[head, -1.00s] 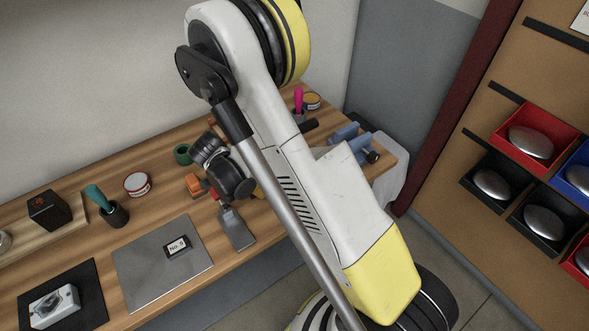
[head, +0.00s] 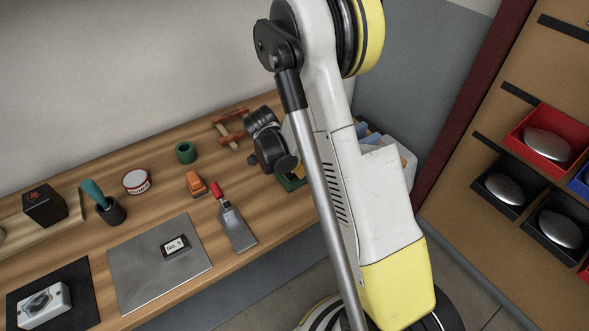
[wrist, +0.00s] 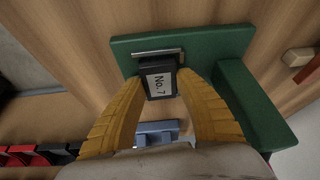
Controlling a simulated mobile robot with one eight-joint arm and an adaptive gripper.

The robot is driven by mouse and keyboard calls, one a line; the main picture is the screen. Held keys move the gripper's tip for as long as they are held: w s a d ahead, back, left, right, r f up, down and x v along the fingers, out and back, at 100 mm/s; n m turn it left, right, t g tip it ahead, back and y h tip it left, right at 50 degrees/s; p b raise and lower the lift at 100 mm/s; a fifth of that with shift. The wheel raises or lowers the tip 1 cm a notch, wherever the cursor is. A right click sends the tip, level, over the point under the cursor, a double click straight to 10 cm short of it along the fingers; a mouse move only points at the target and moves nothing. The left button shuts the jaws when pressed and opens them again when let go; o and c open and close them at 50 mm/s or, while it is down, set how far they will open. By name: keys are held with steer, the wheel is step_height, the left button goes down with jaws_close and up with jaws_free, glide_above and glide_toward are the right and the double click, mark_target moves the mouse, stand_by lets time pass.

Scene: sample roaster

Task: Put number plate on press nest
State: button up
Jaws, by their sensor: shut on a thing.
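A small black number plate with a white label reading "No.7" (wrist: 158,83) is held between the yellow fingertips of my gripper (wrist: 160,80) in the wrist view. My gripper is shut on it. Behind the plate is a green fixture (wrist: 228,43), likely the press, with a flat base and a raised block at the right. A metal strip (wrist: 157,53) lies at the plate's upper edge; I cannot tell whether they touch. In the head view a bit of the green fixture (head: 292,183) shows under my wrist. The fingers and the held plate are hidden there.
Another plate, "No.5" (head: 174,246), lies on a grey metal sheet (head: 140,280). A scraper (head: 236,227), an orange block (head: 195,183) and a green ring (head: 186,152) stand left of my wrist. Blue parts (wrist: 157,132) are near the fingers in the wrist view.

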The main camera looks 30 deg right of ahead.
steer(key=o, duration=1.3)
steer(key=shift+f, duration=0.1)
steer(key=p+v, duration=0.5)
steer(key=v, duration=0.7)
